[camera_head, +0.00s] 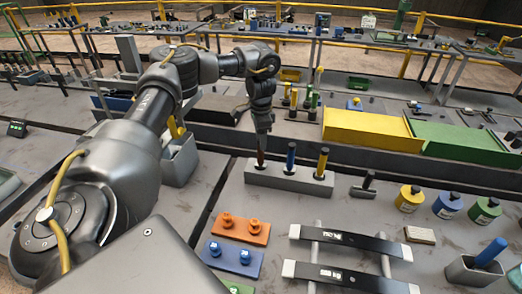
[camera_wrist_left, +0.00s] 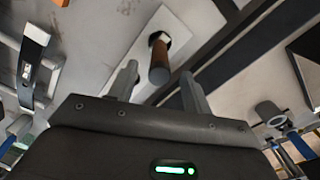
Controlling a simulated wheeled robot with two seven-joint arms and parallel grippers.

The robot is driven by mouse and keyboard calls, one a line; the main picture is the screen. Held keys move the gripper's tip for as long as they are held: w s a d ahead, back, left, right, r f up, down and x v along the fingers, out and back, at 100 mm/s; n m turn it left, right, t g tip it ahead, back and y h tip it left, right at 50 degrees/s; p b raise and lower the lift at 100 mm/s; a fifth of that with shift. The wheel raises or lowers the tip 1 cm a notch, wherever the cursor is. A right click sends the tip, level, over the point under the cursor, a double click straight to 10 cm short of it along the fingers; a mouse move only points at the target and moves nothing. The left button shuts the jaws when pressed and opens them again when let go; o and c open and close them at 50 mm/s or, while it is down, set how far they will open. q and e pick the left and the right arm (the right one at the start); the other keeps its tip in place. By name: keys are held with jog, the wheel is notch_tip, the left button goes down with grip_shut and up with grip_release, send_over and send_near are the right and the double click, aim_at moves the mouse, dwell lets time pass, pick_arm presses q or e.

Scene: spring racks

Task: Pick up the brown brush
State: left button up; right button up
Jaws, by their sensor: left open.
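The brown brush (camera_head: 261,160) stands upright in the left slot of a grey holder block (camera_head: 290,179), beside a blue-handled one (camera_head: 291,156) and a yellow-handled one (camera_head: 322,162). In the left wrist view its brown handle (camera_wrist_left: 159,60) points toward the camera, with a dark collar at its far end. My left gripper (camera_head: 263,138) is directly above the brown brush, pointing down. In the left wrist view the two fingers (camera_wrist_left: 158,74) are apart, one on each side of the handle, with visible gaps. The lower part of the brush is hidden in the holder. My right gripper is not seen.
A small dark-handled tool (camera_head: 364,187) lies right of the holder. Yellow (camera_head: 410,198), blue and green pots stand farther right. An orange plate (camera_head: 241,229) and black-and-white bars lie in front. Yellow (camera_head: 365,130) and green (camera_head: 460,143) bins stand behind.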

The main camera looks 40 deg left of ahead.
aim_at(260, 159)
pick_arm(q)
jog(key=shift+s+f, duration=0.15)
jog(key=shift+s, duration=0.05)
notch_tip(260, 159, down, 5)
jog(key=shift+w+r+p, duration=0.1)
jog(key=shift+w+p, duration=0.05)
jog(key=shift+p, duration=0.25)
jog(key=shift+r, duration=0.1)
jog(key=shift+c, duration=0.3)
jog(key=c, duration=1)
